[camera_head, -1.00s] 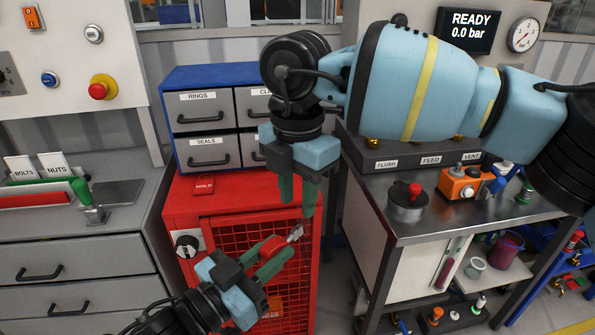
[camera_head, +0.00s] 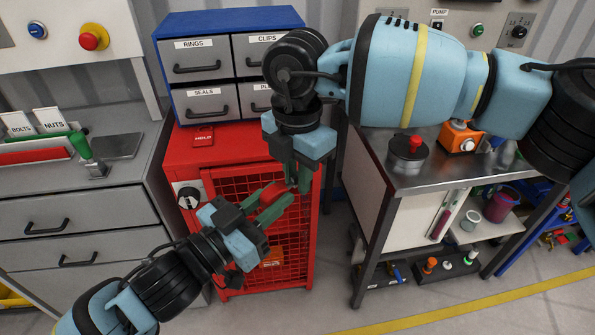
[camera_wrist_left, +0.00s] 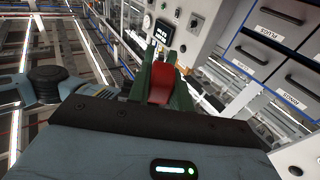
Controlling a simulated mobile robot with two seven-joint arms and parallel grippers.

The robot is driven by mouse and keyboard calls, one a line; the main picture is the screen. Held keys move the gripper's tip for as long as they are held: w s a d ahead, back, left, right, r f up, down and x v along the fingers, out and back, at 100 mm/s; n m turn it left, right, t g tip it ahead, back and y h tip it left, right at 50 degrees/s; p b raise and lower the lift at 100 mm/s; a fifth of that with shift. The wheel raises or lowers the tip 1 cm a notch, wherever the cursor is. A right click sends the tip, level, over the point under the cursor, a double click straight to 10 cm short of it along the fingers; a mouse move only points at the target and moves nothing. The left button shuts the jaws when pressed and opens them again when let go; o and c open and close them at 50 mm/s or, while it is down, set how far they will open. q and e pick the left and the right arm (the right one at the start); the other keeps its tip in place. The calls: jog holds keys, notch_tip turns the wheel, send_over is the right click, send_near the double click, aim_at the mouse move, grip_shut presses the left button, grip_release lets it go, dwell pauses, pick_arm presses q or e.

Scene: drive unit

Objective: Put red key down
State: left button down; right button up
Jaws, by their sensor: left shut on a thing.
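My left gripper (camera_head: 268,206) is shut on the red key (camera_head: 272,195), in front of the red cabinet's mesh door. Its red part also shows between the green fingers in the left wrist view (camera_wrist_left: 162,82). The rest of the key is hidden or too small to make out. My right gripper (camera_head: 298,182) points down just right of the left fingertips. Its fingers look slightly apart, with nothing clearly between them. A black rotary switch (camera_head: 189,197) on a pale plate sits on the cabinet's left front.
The red cabinet (camera_head: 235,152) has a bare strip of top and a small red tag (camera_head: 203,137) on it. A blue drawer unit (camera_head: 228,20) stands behind. A grey counter (camera_head: 130,175) is at left. A metal bench (camera_head: 400,183) with a red-knobbed pot (camera_head: 409,152) is at right.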

grip_shut()
pick_arm(q)
jog(key=c, duration=1.2)
grip_release()
jog(key=shift+o, duration=0.2)
jog(key=shift+v, duration=3.75)
jog(key=s+a+f+n+g+y, duration=0.1)
jog(key=a+f+n+y, duration=0.15)
jog(key=f, duration=0.75)
jog(key=s+a+f+n+y, duration=0.1)
jog(key=a+f+n+y, duration=0.2)
jog(key=f, duration=0.7)
jog(key=s+a+f+g+y, duration=0.3)
jog(key=s+f+g+y, duration=0.1)
jog(key=s+f, duration=1.1)
notch_tip(320, 180, down, 3)
jog(key=shift+s+a+f+g+y, duration=0.1)
jog(key=shift+s+a+g+y, duration=0.05)
jog(key=shift+s+g+y, duration=0.2)
